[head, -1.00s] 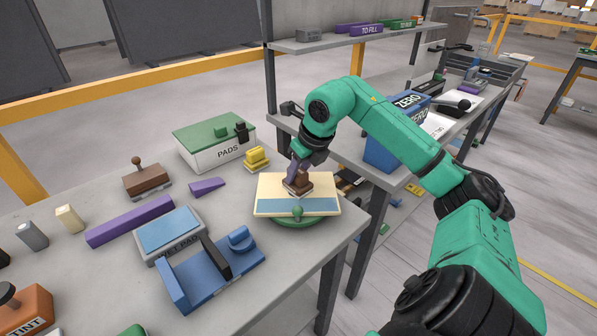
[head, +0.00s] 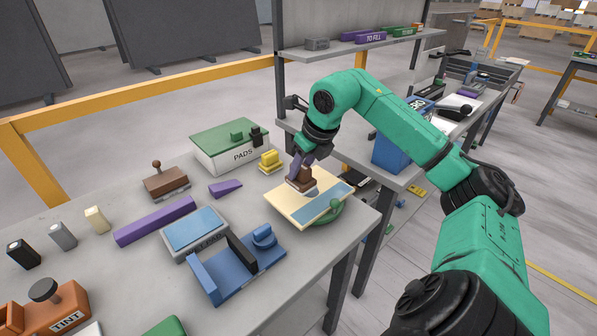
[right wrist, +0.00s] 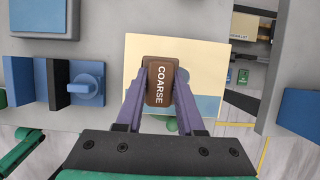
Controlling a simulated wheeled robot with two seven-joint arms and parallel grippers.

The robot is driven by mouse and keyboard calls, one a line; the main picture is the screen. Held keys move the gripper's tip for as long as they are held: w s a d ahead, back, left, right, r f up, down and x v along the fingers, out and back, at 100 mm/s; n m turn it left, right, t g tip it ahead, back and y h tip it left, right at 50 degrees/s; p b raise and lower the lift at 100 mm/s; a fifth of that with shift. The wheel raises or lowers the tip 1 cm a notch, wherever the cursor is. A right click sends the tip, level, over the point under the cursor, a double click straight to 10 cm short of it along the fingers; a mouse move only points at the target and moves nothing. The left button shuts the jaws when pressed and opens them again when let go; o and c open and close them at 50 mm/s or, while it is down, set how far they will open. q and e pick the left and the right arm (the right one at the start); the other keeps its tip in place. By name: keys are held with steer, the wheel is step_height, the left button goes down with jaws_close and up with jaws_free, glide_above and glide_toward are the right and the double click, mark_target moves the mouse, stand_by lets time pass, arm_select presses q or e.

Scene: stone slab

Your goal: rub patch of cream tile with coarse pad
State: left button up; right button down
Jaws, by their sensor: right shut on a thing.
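The brown coarse pad (head: 302,183), lettered COARSE in the right wrist view (right wrist: 160,82), is in my right gripper (head: 300,168), which is shut on it. The cream tile (head: 287,211) lies on a green round stand (head: 322,220) near the table's right edge, with a blue band (head: 334,197) along one side. The pad is at the tile's upper middle, touching it or just above; I cannot tell which. My left gripper is not in view.
A PADS box (head: 228,150) and a yellow block (head: 270,161) stand behind the tile. A blue holder (head: 235,272), a wet pad tray (head: 193,232) and purple pieces (head: 155,220) lie to the left. A shelf bench (head: 378,143) stands behind right.

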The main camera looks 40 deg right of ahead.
steer(key=shift+a+r+p, duration=0.1)
steer(key=shift+r+p, duration=1)
steer(key=shift+r, duration=0.9)
